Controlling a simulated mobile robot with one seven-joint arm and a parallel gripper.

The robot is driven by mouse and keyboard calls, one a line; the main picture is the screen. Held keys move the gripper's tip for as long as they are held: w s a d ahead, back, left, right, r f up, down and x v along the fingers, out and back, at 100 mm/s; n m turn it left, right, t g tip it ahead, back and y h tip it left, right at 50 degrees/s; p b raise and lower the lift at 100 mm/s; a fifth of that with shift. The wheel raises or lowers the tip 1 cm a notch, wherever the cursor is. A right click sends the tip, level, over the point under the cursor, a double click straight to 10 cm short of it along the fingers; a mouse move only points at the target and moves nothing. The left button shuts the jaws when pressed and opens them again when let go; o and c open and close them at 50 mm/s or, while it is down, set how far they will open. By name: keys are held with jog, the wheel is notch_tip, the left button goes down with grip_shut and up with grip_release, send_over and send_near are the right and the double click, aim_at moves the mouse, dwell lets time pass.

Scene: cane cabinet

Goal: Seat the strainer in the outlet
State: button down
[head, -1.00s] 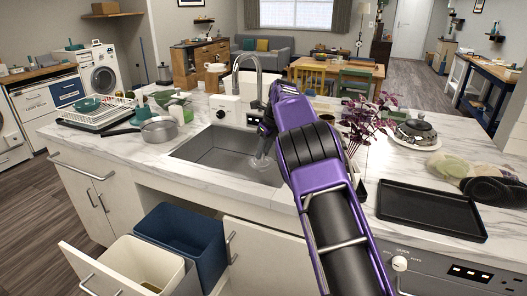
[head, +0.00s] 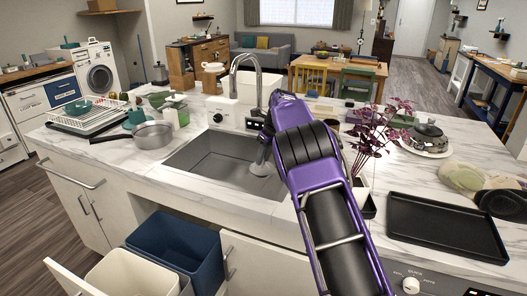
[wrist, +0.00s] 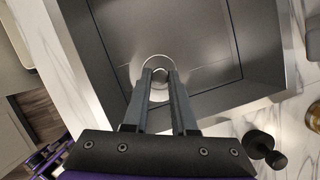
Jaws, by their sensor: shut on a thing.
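The grey sink (head: 215,165) is set in the white marble counter. My gripper (wrist: 160,74) reaches down into it, its two fingers shut on the small middle part of the round metal strainer (wrist: 147,63). In the head view my gripper (head: 262,150) is partly hidden behind my purple arm. The strainer (head: 259,170) shows there as a small grey disc below the fingers, low in the right part of the basin. I cannot tell whether it touches the basin floor. The outlet is not clearly seen; the strainer and fingers cover that area.
The faucet (head: 250,75) rises behind the sink. A pan (head: 152,134) and a dish rack (head: 92,116) stand to its left. A purple-leaved plant (head: 378,130) and a black tray (head: 445,226) are at right. Open bins (head: 178,246) stand below in front.

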aim_at(263, 172)
notch_tip(263, 172, down, 6)
jog(key=shift+f, duration=0.1)
notch_tip(263, 172, down, 7)
jog(key=b, duration=0.2)
dwell(0.7)
jog(key=shift+f, duration=1.25)
dwell(2.2)
jog(key=c, duration=0.6)
grip_release()
jog(key=shift+c, duration=0.2)
jog(key=shift+r+p, duration=1)
jog(key=shift+r, duration=4)
